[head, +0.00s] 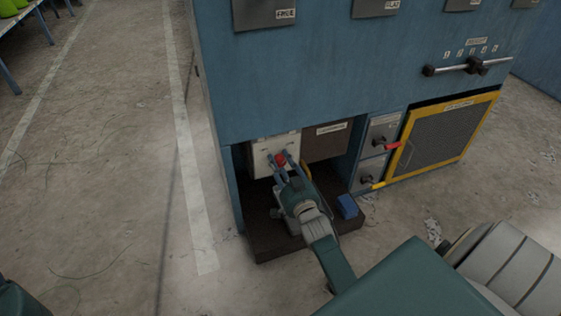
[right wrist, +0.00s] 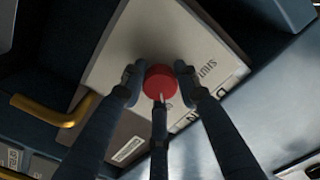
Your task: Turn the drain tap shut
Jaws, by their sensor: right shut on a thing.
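My right gripper (head: 279,160) reaches into the low open bay of the blue machine (head: 300,90) and is shut on a round red knob (right wrist: 161,78). The knob sits on the face of a white box (head: 262,152). In the right wrist view my right gripper (right wrist: 158,85) has a finger on each side of the knob and a third below it. Right of the bay are two small taps, one with a red handle (head: 392,146) and one with a yellow handle (head: 378,185). Their labels are too small to read, so I cannot tell which is the drain tap. My left gripper is out of view.
A blue block (head: 347,206) lies on the dark bay tray (head: 275,246), right of my arm. A yellow-framed mesh panel (head: 440,138) stands right of the taps. A yellow curved handle (right wrist: 50,112) shows beside the white box.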

